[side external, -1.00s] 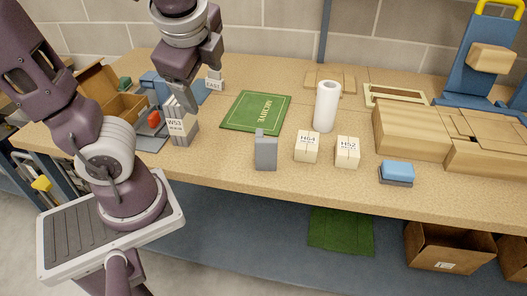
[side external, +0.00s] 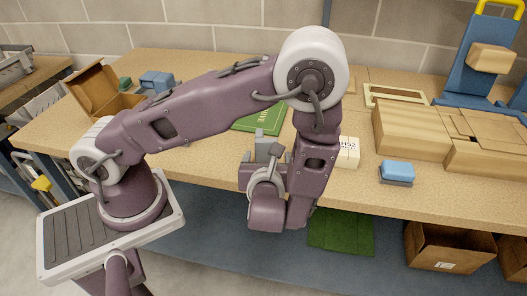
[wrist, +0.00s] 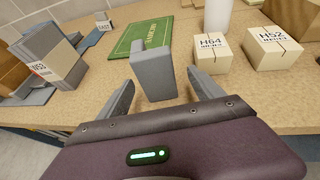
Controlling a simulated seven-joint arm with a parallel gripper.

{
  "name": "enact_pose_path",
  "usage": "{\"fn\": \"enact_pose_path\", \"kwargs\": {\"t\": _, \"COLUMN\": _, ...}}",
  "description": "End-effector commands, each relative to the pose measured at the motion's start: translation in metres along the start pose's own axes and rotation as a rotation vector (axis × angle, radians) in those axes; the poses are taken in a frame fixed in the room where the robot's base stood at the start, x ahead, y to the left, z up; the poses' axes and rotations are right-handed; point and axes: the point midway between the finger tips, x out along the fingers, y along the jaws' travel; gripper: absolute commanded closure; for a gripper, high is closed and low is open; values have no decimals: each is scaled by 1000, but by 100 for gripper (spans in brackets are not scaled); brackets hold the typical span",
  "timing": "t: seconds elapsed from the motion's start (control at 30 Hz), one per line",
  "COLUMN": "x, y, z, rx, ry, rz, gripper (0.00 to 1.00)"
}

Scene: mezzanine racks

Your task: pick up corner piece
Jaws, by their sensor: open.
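The corner piece, a grey block with a raised post at one corner (wrist: 155,75), stands upright on the table near its front edge. My gripper (wrist: 162,80) is open in the wrist view, with one finger on each side of the piece and gaps showing beside it. In the side external view the top of the corner piece (side external: 263,141) shows just behind my wrist. My arm hides its lower part there, so I cannot tell how deep the fingers reach.
Two cream boxes, H64 (wrist: 213,49) and H52 (wrist: 272,48), stand close on the right. A green ARCHIVE mat (wrist: 141,37) lies behind, with a white cylinder (wrist: 217,14) beside it. The W53 stack (wrist: 52,58) is at left. A blue-topped block (side external: 397,170) sits farther right.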

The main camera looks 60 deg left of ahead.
Motion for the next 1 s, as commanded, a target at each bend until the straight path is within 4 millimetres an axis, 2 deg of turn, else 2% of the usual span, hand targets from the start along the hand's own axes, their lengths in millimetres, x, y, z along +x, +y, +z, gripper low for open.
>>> {"fn": "enact_pose_path", "kwargs": {"t": 0.07, "x": 4, "y": 0, "z": -8, "rx": 0, "ry": 0, "rz": 1, "gripper": 24}}
{"fn": "enact_pose_path", "kwargs": {"t": 0.17, "x": 14, "y": 1, "z": -10, "rx": -1, "ry": -1, "rz": 3, "gripper": 24}}
{"fn": "enact_pose_path", "kwargs": {"t": 0.5, "x": 70, "y": 5, "z": -3, "rx": -3, "ry": 1, "rz": 3, "gripper": 24}}
{"fn": "enact_pose_path", "kwargs": {"t": 0.77, "x": 75, "y": 5, "z": -3, "rx": -3, "ry": 1, "rz": 0, "gripper": 24}}
{"fn": "enact_pose_path", "kwargs": {"t": 1.0, "x": 75, "y": 4, "z": -3, "rx": -3, "ry": 0, "rz": 0, "gripper": 71}}
